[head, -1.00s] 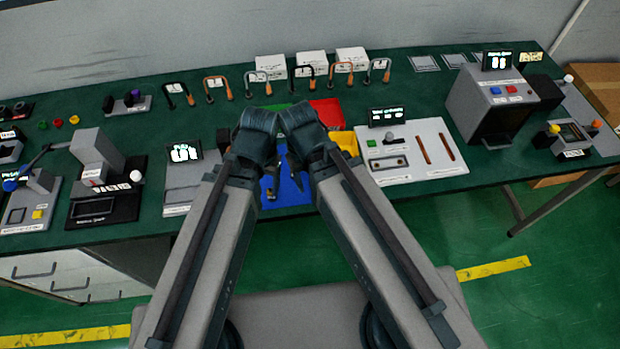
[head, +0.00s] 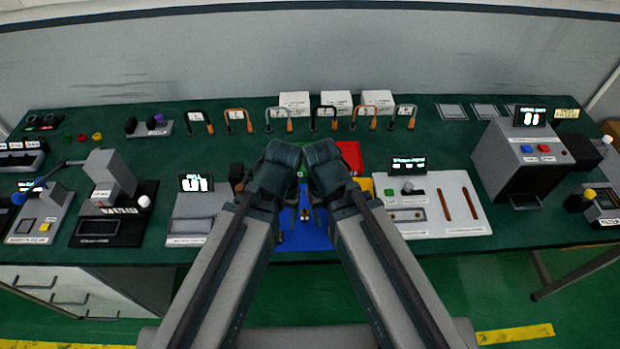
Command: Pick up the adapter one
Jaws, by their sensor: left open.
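I cannot tell which item is the adapter one. Small brass-and-dark parts (head: 305,214) lie on the blue mat (head: 302,240) at the middle front of the bench, partly hidden by my arms. My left gripper (head: 291,214) points down over the left part of the blue mat. It is open, and I see nothing held in it. My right gripper (head: 318,212) points down beside it over the mat. Its fingers are too small and dark to read.
The green bench (head: 110,255) is crowded. U-shaped cables (head: 280,120) and white boxes (head: 336,101) stand at the back. A white panel (head: 460,180) lies right of my arms, and a display unit (head: 195,215) lies left.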

